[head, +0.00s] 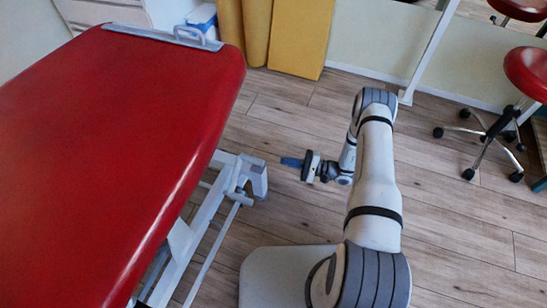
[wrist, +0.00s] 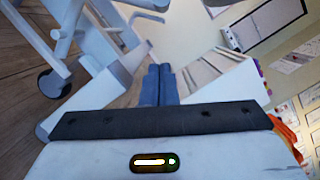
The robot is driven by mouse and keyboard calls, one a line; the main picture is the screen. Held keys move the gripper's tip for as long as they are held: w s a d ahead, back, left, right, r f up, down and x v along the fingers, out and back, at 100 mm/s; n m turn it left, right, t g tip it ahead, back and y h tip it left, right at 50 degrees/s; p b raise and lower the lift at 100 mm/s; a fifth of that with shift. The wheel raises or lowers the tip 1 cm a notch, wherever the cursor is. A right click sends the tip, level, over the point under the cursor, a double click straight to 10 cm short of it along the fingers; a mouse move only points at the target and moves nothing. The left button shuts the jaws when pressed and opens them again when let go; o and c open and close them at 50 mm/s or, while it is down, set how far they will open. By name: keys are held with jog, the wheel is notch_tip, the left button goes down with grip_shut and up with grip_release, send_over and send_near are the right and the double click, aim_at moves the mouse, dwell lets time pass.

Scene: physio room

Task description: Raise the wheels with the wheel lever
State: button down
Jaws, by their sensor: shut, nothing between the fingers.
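The treatment couch has a red padded top (head: 110,150) and a white metal frame (head: 228,185), at the left of the head view. My gripper (head: 290,162) is shut and empty, its blue fingers pointing left toward the couch's end, with a gap between them and the frame. In the wrist view my shut fingers (wrist: 158,84) show in the middle. Part of the white frame (wrist: 105,55) and a dark castor wheel (wrist: 54,82) show at upper left there. I cannot tell the wheel lever apart from the frame bars; the couch top hides part of the frame in the head view.
Yellow rolled and folded mats (head: 298,38) stand against the back wall. A red stool (head: 528,75) on castors is at the right, beside a mirror edge. The wooden floor (head: 450,215) right of my arm is clear.

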jog(key=shift+v, duration=1.05)
